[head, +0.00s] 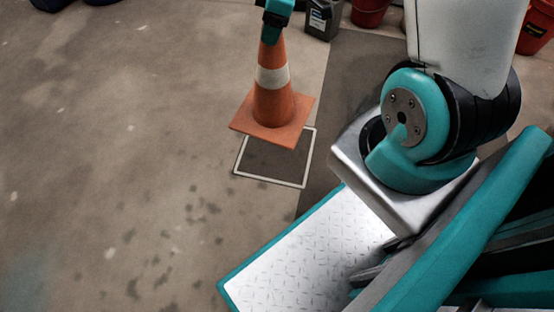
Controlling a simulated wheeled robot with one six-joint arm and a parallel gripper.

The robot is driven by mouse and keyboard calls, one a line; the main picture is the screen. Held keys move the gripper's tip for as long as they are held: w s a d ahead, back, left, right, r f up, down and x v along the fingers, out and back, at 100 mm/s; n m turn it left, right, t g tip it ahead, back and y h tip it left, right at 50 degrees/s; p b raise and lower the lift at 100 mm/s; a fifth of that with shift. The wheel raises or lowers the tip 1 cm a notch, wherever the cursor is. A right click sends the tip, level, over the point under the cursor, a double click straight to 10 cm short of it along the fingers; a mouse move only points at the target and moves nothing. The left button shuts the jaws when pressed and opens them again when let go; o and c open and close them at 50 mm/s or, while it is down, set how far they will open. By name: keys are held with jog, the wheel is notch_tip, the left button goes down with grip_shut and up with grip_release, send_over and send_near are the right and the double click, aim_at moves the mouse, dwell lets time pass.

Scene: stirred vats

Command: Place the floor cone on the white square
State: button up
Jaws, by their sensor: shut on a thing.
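The orange floor cone (272,95) has one white band and a square orange base. It is upright in the head view, upper middle. My gripper (271,28) is shut on the cone's top, at the upper edge of the picture. The white square (272,184) is a thin white outline on the floor. Its near part shows just below the cone's base in the picture, and the base hides its far part. The cone seems held above the floor, but its exact height is hard to tell.
A grey canister (322,20) and a red bucket (369,12) stand at the back. Another red container (535,28) is at the far right. My base and arm fill the right side. The concrete floor on the left is clear, with dark stains.

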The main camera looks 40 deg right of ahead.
aim_at(273, 113)
jog(key=shift+n, duration=0.9)
jog(key=f+b, duration=0.5)
jog(key=f, duration=0.3)
jog(key=d+f+b, duration=0.1)
jog(key=f+b, duration=0.4)
jog(key=f, duration=0.3)
jog(key=f+b, duration=0.6)
jog(key=f, duration=0.3)
jog(key=shift+w+d, duration=0.1)
jog(key=shift+d, duration=0.15)
jog(key=shift+r, duration=0.1)
jog(key=o, duration=1.5)
jog(key=shift+c, duration=0.2)
